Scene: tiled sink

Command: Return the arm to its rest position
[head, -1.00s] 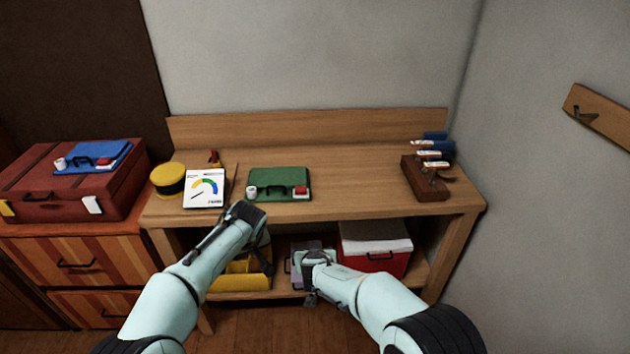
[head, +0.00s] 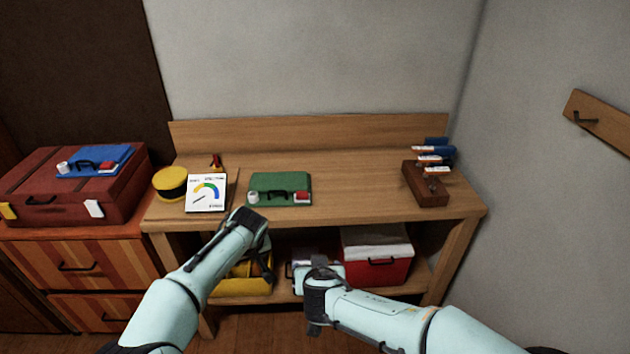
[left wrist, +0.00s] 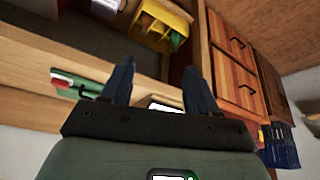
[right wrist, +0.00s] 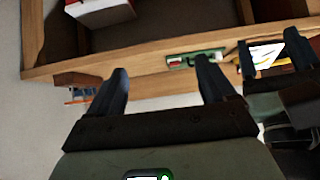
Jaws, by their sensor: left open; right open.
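My left gripper (head: 250,222) is in front of the workbench's front edge, near the green case, with its fingers mostly hidden by the hand in the head view. In the left wrist view its two dark fingers (left wrist: 160,75) stand apart with nothing between them. My right gripper (head: 318,290) is lower, in front of the bench's lower shelf. In the right wrist view its fingers (right wrist: 162,70) are spread and empty. Both forearms reach in from the bottom of the head view, the right one lying nearly level.
The wooden workbench (head: 340,185) bears a green case (head: 280,183), a gauge card (head: 207,193), a yellow-black round item (head: 170,182) and a tool block (head: 425,185). Below are a yellow bin (head: 240,287) and a red-white cooler (head: 378,262). A red toolbox (head: 60,190) stands left.

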